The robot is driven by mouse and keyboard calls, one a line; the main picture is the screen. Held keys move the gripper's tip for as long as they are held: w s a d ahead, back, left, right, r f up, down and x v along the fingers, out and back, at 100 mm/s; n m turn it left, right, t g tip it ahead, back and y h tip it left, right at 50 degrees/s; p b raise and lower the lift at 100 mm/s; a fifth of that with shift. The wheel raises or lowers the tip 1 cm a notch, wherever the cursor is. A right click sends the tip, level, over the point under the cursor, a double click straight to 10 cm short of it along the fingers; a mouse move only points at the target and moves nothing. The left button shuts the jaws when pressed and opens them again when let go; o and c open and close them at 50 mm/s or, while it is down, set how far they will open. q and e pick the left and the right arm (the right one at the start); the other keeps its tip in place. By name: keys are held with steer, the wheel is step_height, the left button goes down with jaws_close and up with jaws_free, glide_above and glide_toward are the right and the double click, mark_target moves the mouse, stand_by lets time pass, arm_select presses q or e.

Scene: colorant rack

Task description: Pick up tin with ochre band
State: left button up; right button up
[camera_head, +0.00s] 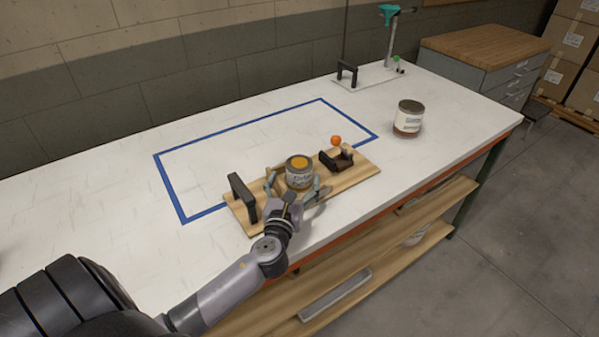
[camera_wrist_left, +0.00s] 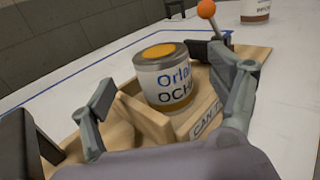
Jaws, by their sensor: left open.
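The tin with the ochre band (camera_head: 299,171) stands upright on a wooden rack (camera_head: 347,184) on the white table. It has an ochre spot on its lid and a white label. In the left wrist view the tin (camera_wrist_left: 165,80) shows "OCH" on its label and an ochre band at its bottom. My left gripper (camera_head: 293,186) is open, with one finger on each side of the tin. In the left wrist view the gripper (camera_wrist_left: 168,105) shows gaps between both fingers and the tin. My right gripper is not in view.
The rack has a black handle (camera_head: 243,198) at its left and a dark holder with an orange ball (camera_head: 336,140) at its right. Another tin (camera_head: 408,117) with a brown band stands apart at the right. Blue tape (camera_head: 172,187) outlines a clear table area behind.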

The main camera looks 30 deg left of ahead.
mark_target(297, 173)
arm_select(q)
steer(key=shift+w+a+r, duration=0.1)
steer(key=shift+w+a, duration=0.05)
steer(key=shift+w, duration=0.1)
steer(key=x, duration=0.3)
steer(key=shift+w+a+p, duration=0.15)
steer(key=shift+w+p, duration=0.15)
steer(key=shift+p, duration=0.1)
steer(key=shift+w+a, duration=0.1)
steer(key=shift+w, duration=0.35)
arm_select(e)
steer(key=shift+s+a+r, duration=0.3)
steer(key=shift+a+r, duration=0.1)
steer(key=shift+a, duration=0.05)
arm_select(q)
steer(key=shift+c, duration=0.4)
steer(key=c, duration=1.3)
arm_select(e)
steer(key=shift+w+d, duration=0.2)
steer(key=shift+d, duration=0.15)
